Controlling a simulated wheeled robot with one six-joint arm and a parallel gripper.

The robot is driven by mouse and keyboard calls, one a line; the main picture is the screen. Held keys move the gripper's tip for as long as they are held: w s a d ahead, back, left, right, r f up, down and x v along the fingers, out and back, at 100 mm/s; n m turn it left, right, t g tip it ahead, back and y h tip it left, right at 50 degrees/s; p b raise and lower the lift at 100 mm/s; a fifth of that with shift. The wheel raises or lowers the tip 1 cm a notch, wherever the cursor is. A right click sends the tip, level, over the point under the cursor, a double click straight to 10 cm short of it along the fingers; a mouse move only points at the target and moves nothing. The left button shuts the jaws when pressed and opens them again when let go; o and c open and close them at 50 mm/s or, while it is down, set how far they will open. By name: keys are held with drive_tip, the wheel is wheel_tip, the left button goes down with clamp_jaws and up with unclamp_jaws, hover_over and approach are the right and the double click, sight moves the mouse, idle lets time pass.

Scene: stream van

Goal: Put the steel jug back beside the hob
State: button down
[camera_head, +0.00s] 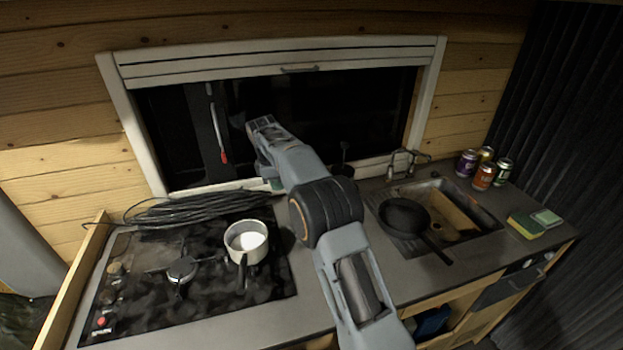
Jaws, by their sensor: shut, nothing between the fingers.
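The hob (200,285) is a black glass plate set in the left of the grey counter. A pale metal saucepan (246,238) with a dark handle stands on its right part. I cannot make out a steel jug; my arm covers part of the counter right of the hob. My gripper (260,123) is raised in front of the dark window, above and behind the saucepan. It is shut and holds nothing.
A coiled black cable (195,208) lies behind the hob. A black frying pan (404,216) sits over the left of the sink (460,214). Several cans (483,177) and a sponge (525,226) are at the right. The counter's front strip is clear.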

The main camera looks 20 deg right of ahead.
drive_tip(key=d+f+n+p, duration=0.2)
drive_tip(key=d+f+p, duration=0.1)
drive_tip(key=d, duration=0.8)
drive_tip(key=shift+w+f, duration=0.3)
drive_tip(key=shift+f, duration=0.25)
